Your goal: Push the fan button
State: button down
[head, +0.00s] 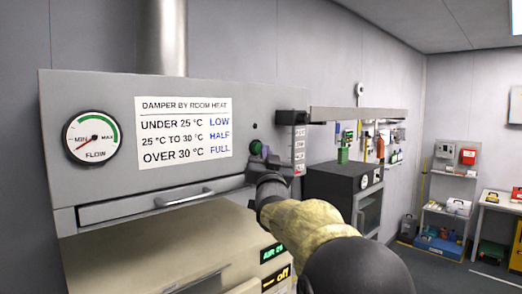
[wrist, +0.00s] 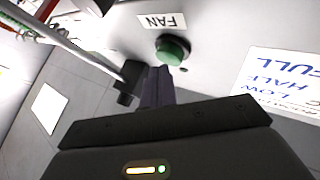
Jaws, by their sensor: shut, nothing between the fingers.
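The green round fan button (wrist: 172,48) sits on the grey hood front, beside a white FAN label (wrist: 162,21), which reads upside down in the wrist view. In the head view the button (head: 256,146) shows just above my gripper's tip. My gripper (head: 264,158) is shut and empty. Its fingertips (wrist: 158,72) reach up to the button's edge in the wrist view. I cannot tell whether they touch it.
A damper sign (head: 184,133) and a flow gauge (head: 93,139), its needle near MIN, are on the hood front to the left. A dark lever or bracket (wrist: 129,82) stands close beside my fingers. A dark cabinet (head: 343,190) is to the right.

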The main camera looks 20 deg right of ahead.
jog(key=shift+w+a, duration=0.1)
jog(key=shift+w, duration=0.2)
jog(key=shift+w+a, duration=0.1)
jog(key=shift+w, duration=0.05)
dwell(0.5)
jog(key=shift+b, duration=0.4)
jog(key=shift+s+d+b, duration=0.2)
jog(key=shift+s+b, duration=0.3)
jog(key=shift+s, duration=0.1)
jog(key=s+b, duration=0.1)
jog(key=s, duration=0.1)
jog(key=s+d+b, duration=0.2)
jog(key=s+b, duration=0.1)
jog(key=shift+s, duration=0.3)
dwell(1.3)
